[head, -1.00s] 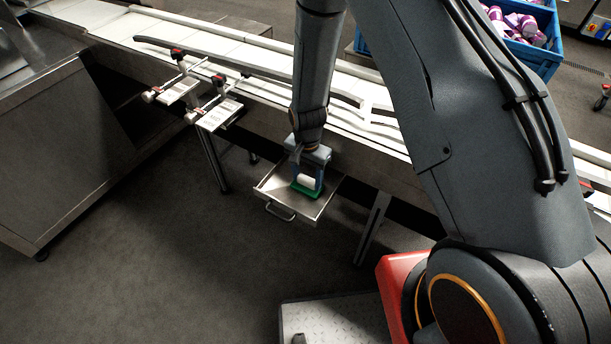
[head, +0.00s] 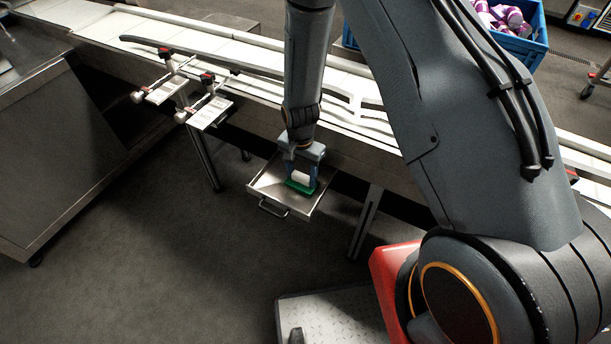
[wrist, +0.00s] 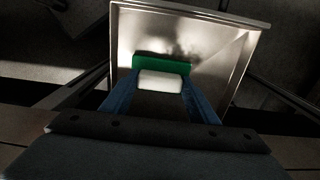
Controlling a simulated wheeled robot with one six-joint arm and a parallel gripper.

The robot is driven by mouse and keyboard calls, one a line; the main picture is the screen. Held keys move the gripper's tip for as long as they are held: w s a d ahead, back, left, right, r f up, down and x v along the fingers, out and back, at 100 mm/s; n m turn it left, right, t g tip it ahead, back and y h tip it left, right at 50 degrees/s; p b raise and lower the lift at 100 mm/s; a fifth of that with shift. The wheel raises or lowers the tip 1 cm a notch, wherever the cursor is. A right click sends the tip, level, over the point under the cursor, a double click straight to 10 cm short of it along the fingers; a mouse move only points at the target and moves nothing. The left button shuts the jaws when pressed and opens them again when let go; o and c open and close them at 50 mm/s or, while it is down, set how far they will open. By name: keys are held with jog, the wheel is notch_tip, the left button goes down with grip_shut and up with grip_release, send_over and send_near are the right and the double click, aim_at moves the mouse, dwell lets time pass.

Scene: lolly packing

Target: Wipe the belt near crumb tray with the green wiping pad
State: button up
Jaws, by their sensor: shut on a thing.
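My gripper (head: 302,176) is shut on the white handle block of the green wiping pad (head: 299,187). The pad hangs over the crumb tray (head: 268,186), a shallow metal tray with a front handle, beside the belt. In the wrist view the gripper's blue fingers (wrist: 160,88) hold the white block, with the green pad (wrist: 161,63) beyond it. The crumb tray (wrist: 243,22) shows a dark smudge on its floor near the pad. I cannot tell whether the pad touches the tray. The white belt (head: 235,48) runs behind the tray, partly hidden by my arm.
Guide rails run along the belt, and two clamp brackets (head: 207,113) with red knobs stick out from its near side, left of the tray. A blue crate (head: 520,48) with purple-and-white items stands behind. A metal cabinet (head: 65,160) is at left. The floor in front is open.

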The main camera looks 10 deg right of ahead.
jog(key=shift+w+a+f, duration=0.1)
jog(key=shift+w+a, duration=0.3)
jog(key=shift+a, duration=0.1)
jog(key=shift+a, duration=0.1)
jog(key=shift+w+a+b, duration=0.55)
jog(key=shift+w+a, duration=0.4)
jog(key=shift+a, duration=0.15)
jog(key=shift+w+a+b, duration=0.65)
jog(key=shift+w+a, duration=0.2)
jog(key=shift+a, duration=0.3)
jog(key=shift+s+a, duration=0.3)
jog(key=shift+s, duration=0.1)
